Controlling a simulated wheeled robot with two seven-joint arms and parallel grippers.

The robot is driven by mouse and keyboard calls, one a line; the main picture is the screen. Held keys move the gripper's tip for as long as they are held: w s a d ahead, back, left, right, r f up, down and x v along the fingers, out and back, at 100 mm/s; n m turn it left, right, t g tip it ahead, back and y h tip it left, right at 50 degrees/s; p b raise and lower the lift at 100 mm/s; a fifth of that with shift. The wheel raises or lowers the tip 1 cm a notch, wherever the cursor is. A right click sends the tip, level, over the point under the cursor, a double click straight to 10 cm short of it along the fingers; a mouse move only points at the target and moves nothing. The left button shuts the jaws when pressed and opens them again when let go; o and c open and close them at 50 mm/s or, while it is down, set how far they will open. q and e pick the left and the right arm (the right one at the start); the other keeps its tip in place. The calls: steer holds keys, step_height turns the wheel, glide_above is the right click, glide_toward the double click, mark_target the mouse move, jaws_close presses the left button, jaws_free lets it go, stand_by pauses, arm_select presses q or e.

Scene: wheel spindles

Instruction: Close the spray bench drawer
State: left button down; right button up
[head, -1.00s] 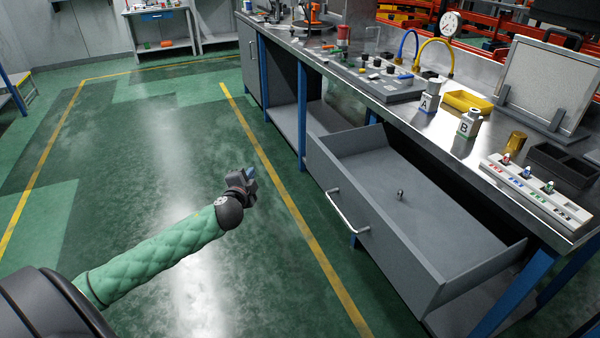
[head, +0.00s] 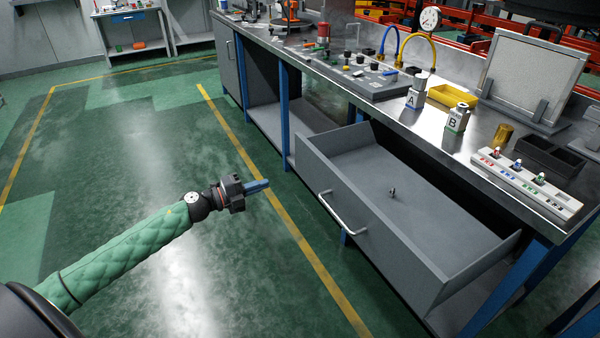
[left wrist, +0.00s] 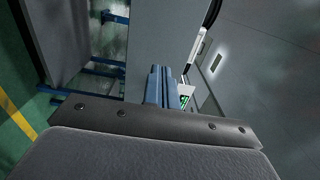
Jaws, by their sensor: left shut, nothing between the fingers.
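The grey spray bench drawer (head: 375,235) is pulled well out of the bench on the right in the head view. Its silver bar handle (head: 341,213) is on the front panel. A small metal part (head: 392,191) lies inside the drawer. My left gripper (head: 262,185) is shut and empty, left of the drawer front and apart from it, pointing toward it. In the left wrist view the blue fingers (left wrist: 160,86) are together. My right gripper is not in view.
The metal bench top (head: 440,125) carries bottles A (head: 414,95) and B (head: 457,118), a yellow tray (head: 455,96) and a white rack (head: 530,185). Blue bench legs (head: 284,120) stand beside the drawer. The green floor (head: 130,150) left of the bench is clear.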

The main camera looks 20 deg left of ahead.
mark_target(310, 169)
arm_select(q)
steer(key=shift+p+x, duration=0.5)
steer(key=shift+x, duration=6.35)
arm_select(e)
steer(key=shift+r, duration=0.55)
arm_select(q)
steer(key=shift+w+d, duration=0.1)
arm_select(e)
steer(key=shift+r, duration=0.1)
